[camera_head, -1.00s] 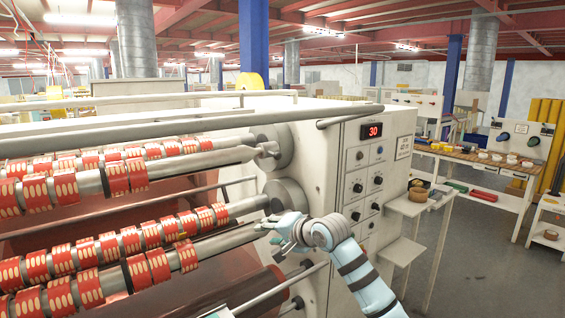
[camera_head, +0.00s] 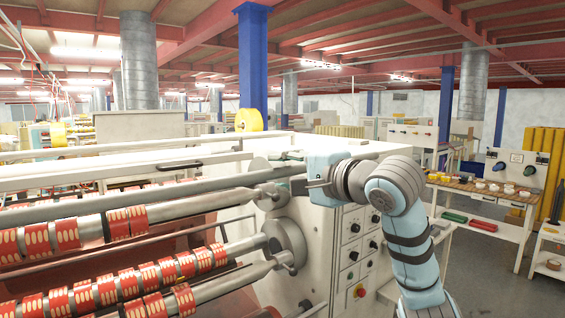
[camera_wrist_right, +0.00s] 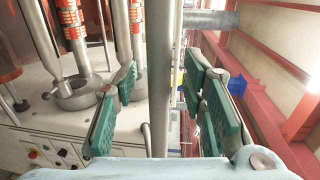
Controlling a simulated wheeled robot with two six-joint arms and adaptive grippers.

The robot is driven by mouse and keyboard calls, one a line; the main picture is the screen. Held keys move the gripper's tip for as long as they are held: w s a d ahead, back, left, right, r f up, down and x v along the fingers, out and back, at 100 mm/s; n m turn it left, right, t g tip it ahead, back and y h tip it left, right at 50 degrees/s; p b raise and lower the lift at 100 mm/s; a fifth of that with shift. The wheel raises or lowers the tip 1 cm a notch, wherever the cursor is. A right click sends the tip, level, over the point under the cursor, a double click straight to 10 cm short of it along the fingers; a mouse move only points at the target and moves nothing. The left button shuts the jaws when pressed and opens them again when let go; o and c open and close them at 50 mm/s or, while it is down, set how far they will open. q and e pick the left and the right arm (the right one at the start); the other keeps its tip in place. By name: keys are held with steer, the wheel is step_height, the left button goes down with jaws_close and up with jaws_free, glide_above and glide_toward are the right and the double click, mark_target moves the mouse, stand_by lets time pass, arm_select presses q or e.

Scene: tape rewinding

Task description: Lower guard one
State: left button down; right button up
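A long grey guard bar (camera_head: 130,192) runs across the front of the machine, just above the upper roller in the head view. Its right end is hidden behind my right gripper (camera_head: 314,184), which is level with the bar. In the right wrist view the guard bar (camera_wrist_right: 158,70) passes between the green finger pads of my right gripper (camera_wrist_right: 162,95). The fingers are apart, with a gap visible on both sides of the bar. My left gripper is out of view.
The upper roller (camera_head: 170,208) and lower roller (camera_head: 222,282) carry red-and-cream tape rolls close below the bar. The control panel (camera_head: 352,255) with knobs stands beside my right arm. A workbench (camera_head: 495,180) is farther right. A white rail with a dark handle (camera_head: 180,166) lies behind.

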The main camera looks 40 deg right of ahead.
steer(key=shift+w+d+f, duration=0.1)
steer(key=shift+w+f, duration=0.05)
steer(key=shift+w, duration=0.55)
steer(key=shift+c, duration=0.6)
jaws_close()
